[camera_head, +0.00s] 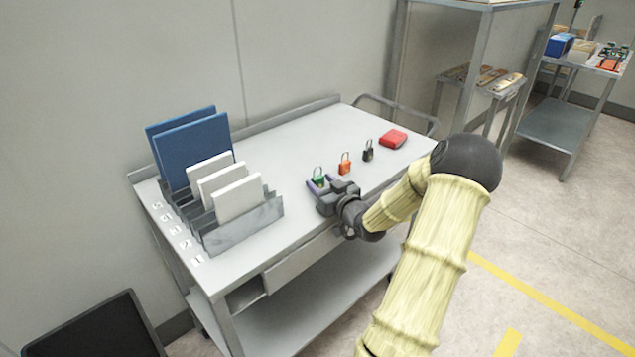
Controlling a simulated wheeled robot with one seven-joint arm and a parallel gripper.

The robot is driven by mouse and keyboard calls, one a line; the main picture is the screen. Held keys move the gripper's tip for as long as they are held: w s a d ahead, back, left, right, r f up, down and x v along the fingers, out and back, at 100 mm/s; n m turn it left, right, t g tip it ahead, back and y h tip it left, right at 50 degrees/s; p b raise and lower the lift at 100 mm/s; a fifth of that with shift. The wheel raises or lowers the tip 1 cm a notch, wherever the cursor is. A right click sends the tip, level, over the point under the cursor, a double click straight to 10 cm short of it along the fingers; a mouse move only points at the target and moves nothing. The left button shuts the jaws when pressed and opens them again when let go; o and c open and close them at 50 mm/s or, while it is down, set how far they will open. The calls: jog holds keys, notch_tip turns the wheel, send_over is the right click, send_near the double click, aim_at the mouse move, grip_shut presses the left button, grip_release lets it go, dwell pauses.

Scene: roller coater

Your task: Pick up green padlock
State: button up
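The green padlock (319,181) stands on the white table top (300,137), with its shackle pointing up. My gripper (318,188) is low over the table at the near side of the padlock, with its fingers reaching toward it. The fingers appear spread around or beside the padlock, and the lower part of its body is partly hidden by them. I cannot tell whether they touch it.
An orange padlock (345,167), a black padlock (368,154) and a red case (392,139) stand in a row to the right. A grey rack (246,231) with blue and white panels is on the left. The table's back middle is clear.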

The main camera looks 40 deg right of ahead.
jog(key=c, duration=0.7)
notch_tip(320, 180, up, 10)
jog(key=p, duration=0.1)
dwell(0.5)
